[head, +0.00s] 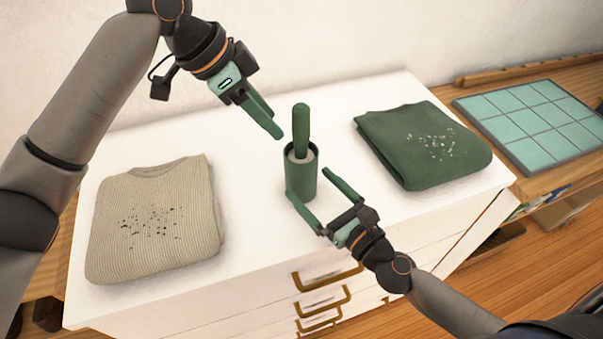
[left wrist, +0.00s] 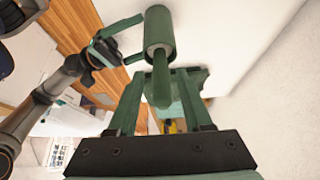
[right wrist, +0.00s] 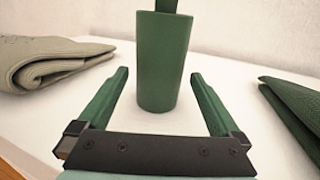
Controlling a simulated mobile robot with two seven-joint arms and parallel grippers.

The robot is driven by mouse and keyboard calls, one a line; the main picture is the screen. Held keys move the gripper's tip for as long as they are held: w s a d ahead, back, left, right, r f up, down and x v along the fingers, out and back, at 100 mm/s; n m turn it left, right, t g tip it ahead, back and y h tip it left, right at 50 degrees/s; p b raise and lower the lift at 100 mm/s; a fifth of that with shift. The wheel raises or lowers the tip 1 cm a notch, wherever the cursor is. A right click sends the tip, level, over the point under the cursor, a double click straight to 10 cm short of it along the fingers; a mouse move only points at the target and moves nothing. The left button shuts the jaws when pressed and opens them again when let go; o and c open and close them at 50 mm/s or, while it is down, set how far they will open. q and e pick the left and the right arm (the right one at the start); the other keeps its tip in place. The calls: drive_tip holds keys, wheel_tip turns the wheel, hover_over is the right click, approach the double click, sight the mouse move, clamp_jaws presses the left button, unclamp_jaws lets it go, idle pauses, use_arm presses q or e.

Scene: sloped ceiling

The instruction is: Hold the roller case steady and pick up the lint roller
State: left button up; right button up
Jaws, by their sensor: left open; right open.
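The green roller case (head: 301,182) stands upright on the white dresser top. The lint roller stands in it, its green handle (head: 301,128) pointing up and its pale roll just showing at the rim. My left gripper (head: 279,124) is open above and to the left of the handle; in the left wrist view the handle (left wrist: 161,78) lies ahead between the fingers. My right gripper (head: 309,185) is open low at the front of the case. In the right wrist view the case (right wrist: 164,60) stands ahead, in line with the gap between the fingers, with no contact visible.
A folded beige sweater (head: 155,225) with dark specks lies at left. A folded green sweater (head: 420,145) with pale lint lies at right. A teal tiled panel (head: 535,120) lies on the wooden surface beyond. The dresser top (head: 245,265) is clear around the case.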

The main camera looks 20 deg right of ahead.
sight(309, 184)
drive_tip(key=shift+x, duration=2.25)
drive_tip(key=c, duration=1.3)
